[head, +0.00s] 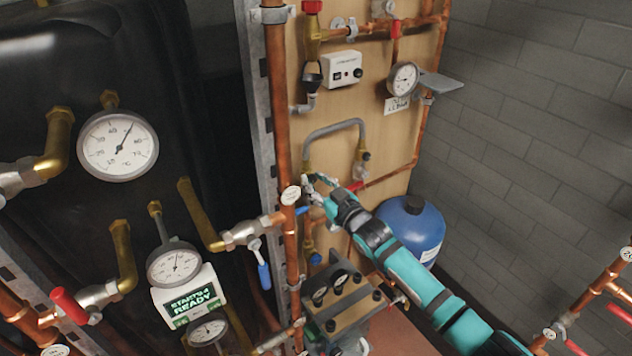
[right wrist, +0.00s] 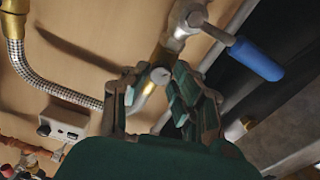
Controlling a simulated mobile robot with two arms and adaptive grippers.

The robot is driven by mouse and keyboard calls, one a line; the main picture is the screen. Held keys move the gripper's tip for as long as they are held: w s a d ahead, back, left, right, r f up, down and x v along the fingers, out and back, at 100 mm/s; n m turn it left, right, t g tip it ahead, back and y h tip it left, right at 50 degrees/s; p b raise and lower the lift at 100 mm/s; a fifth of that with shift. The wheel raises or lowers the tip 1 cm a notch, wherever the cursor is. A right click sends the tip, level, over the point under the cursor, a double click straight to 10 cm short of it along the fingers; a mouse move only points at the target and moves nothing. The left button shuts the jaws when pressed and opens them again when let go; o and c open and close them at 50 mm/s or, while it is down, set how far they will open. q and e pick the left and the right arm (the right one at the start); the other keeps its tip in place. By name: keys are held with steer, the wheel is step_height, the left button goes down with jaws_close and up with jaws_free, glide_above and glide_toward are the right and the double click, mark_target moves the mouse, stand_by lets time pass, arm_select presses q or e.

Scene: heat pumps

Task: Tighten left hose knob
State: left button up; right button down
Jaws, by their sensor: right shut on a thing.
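The hose (head: 335,127) is a grey loop on the wooden panel in the head view, and its braided sleeve shows in the right wrist view (right wrist: 62,88). The left hose knob (right wrist: 160,76) is a small grey round piece at the hose's brass end fitting. My right gripper (head: 312,187) reaches the hose's left lower end and hides the knob in the head view. In the right wrist view its two fingers (right wrist: 157,84) stand on either side of the knob, shut on it. My left gripper is not in view.
A blue valve handle (right wrist: 255,59) sits close beside the right gripper's fingers. A red handle (head: 355,186) is near my right wrist. Copper pipes (head: 282,100) run up the panel's left edge. A blue tank (head: 410,228) stands behind my right arm.

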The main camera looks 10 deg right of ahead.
steer(key=m, duration=0.4)
steer(key=shift+f, duration=0.15)
steer(key=m+b, duration=0.1)
steer(key=m, duration=0.3)
steer(key=shift+m, duration=0.3)
stand_by(0.3)
steer(key=c, duration=1.1)
jaws_free()
steer(key=shift+d, duration=0.1)
steer(key=v, duration=1.2)
